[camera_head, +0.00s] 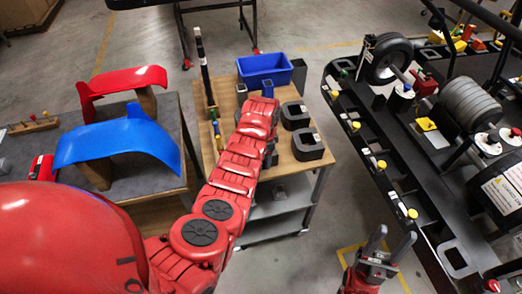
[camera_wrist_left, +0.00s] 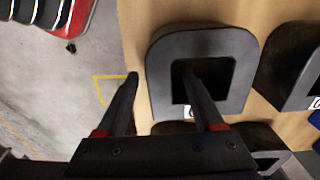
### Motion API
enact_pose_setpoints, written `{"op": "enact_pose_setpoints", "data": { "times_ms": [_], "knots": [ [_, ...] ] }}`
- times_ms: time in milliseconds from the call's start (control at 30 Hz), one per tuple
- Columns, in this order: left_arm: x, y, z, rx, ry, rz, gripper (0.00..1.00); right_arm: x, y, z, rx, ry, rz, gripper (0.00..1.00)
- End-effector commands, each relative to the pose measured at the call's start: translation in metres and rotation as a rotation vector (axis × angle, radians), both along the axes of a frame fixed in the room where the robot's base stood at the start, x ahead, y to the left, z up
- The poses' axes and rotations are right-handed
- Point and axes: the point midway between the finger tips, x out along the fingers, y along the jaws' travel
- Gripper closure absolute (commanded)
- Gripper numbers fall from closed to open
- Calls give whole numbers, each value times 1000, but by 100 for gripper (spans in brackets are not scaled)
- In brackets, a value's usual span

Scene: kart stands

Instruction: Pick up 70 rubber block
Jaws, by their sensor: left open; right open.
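Several dark, thick U-shaped rubber blocks with small white labels sit on the wooden cart top (camera_head: 222,150). In the head view, two show right of my left arm: a far block (camera_head: 294,115) and a near block (camera_head: 307,147). In the left wrist view, one block (camera_wrist_left: 163,82) is under my left gripper (camera_wrist_left: 161,75). The gripper is open and empty, one finger outside the block's left wall, the other over its opening. Contact cannot be told. Its label is mostly covered; I cannot read 70. My right gripper (camera_head: 391,237) is open and empty, over the floor.
Another block (camera_wrist_left: 292,65) stands close on the right in the wrist view. A blue bin (camera_head: 264,70) is at the cart's back. A black kart frame (camera_head: 375,137) with wheels stands right. A table with red (camera_head: 125,80) and blue (camera_head: 120,138) panels stands left.

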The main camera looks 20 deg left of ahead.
Motion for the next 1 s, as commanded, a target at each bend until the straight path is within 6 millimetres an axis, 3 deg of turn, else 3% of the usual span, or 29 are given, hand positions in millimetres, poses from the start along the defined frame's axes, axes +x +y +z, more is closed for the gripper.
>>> {"op": "enact_pose_setpoints", "data": {
  "times_ms": [133,500,1000],
  "knots": [
    [0,0,0,0,0,0,35,0,0,-1,0,0,0,50],
    [0,0,0,0,1,0,100,0,0,-1,0,0,0,50],
    [0,0,0,0,1,0,100,0,0,-1,0,0,0,50]
  ]
}}
